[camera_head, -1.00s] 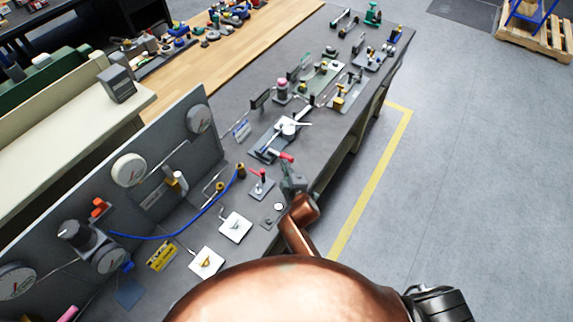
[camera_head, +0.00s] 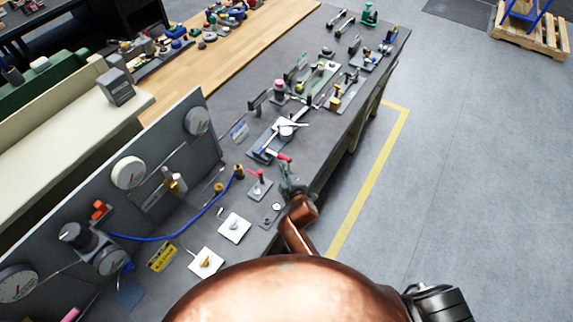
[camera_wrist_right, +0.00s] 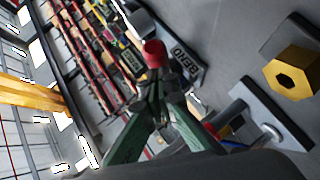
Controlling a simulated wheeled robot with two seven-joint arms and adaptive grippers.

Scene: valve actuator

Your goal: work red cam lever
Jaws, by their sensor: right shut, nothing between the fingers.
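A red-tipped lever (camera_head: 284,157) sits at the front edge of the grey bench in the head view. In the right wrist view its red end (camera_wrist_right: 155,53) shows just beyond the fingertips. A smaller red lever (camera_head: 258,173) stands on a small grey plate to the left of my right gripper. I cannot tell for certain which one is the cam lever. My right gripper (camera_head: 287,170) is shut and empty close to the red-tipped lever. Its green fingers (camera_wrist_right: 160,105) meet in the wrist view. Whether they touch the lever is unclear. My left gripper is out of view.
A gauge panel (camera_head: 150,205) with a blue hose (camera_head: 190,226) stands at the left. White plates (camera_head: 235,228) with small fittings lie in front of it. A brass hex fitting (camera_wrist_right: 293,75) shows at the wrist view's right. Open floor (camera_head: 460,170) lies right of the bench.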

